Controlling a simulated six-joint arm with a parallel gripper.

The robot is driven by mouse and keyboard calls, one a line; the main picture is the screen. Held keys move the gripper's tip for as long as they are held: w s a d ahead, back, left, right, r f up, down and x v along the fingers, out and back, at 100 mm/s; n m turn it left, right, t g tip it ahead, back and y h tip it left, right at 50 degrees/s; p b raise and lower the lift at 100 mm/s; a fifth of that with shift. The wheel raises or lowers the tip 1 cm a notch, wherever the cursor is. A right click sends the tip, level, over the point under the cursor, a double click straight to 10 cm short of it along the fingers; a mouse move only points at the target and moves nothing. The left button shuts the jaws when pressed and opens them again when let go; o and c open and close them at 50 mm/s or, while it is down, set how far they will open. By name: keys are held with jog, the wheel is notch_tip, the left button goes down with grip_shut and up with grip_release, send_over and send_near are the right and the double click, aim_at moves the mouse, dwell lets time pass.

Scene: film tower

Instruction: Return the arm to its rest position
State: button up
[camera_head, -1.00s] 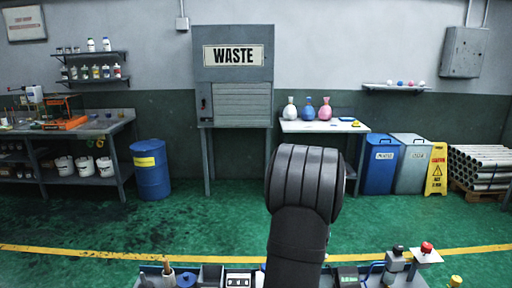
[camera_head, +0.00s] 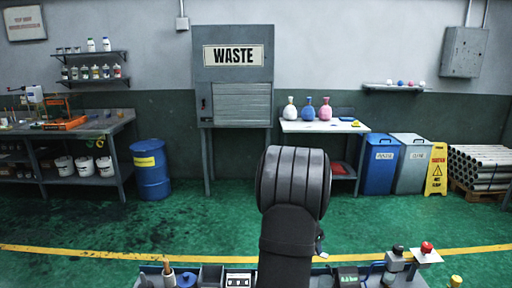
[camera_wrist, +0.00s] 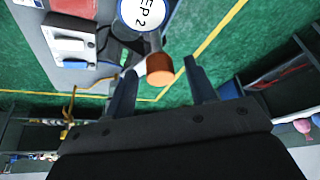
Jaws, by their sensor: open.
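My dark arm (camera_head: 292,185) rises from the bottom centre of the head view, and its gripper end is not visible there. In the wrist view my gripper (camera_wrist: 159,66) has its two dark fingers spread wide apart. No object is clearly held between them. A brown-orange cylinder (camera_wrist: 160,70) on a grey stem shows between the fingertips in the picture. I cannot tell its distance from them.
The wrist view shows a round sign (camera_wrist: 145,14) reading "EP 2" and a white-grey box (camera_wrist: 68,42). In the head view, a bench with small items (camera_head: 210,276) lies along the bottom edge. Green floor (camera_head: 110,215) stretches open to a waste cabinet (camera_head: 235,75).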

jog(key=shift+w+m+g+h, duration=0.1)
jog(key=shift+m+g+h, duration=0.35)
jog(key=shift+m, duration=1.35)
jog(key=o, duration=1.1)
jog(key=shift+a+f, duration=0.1)
jog(key=s+a+f+n+t+y, duration=0.1)
jog(key=f+n, duration=0.1)
jog(key=s+a+f+n+t+y, duration=0.1)
jog(key=s+a+f+n, duration=0.1)
jog(key=shift+s+a+t, duration=0.2)
jog(key=shift+a+t, duration=0.05)
jog(key=shift+t, duration=0.1)
jog(key=s+a+r+n+t, duration=0.2)
jog(key=s+n+t, duration=0.2)
jog(key=s, duration=0.4)
jog(key=s+a+r+n+t, duration=0.2)
jog(key=s+a+n+t, duration=0.15)
jog(key=s, duration=0.45)
jog(key=shift+t+h, duration=0.25)
jog(key=x, duration=0.6)
jog(key=d+x, duration=0.1)
jog(key=x, duration=0.3)
jog(key=shift+s+f, duration=0.2)
jog(key=shift+s, duration=0.1)
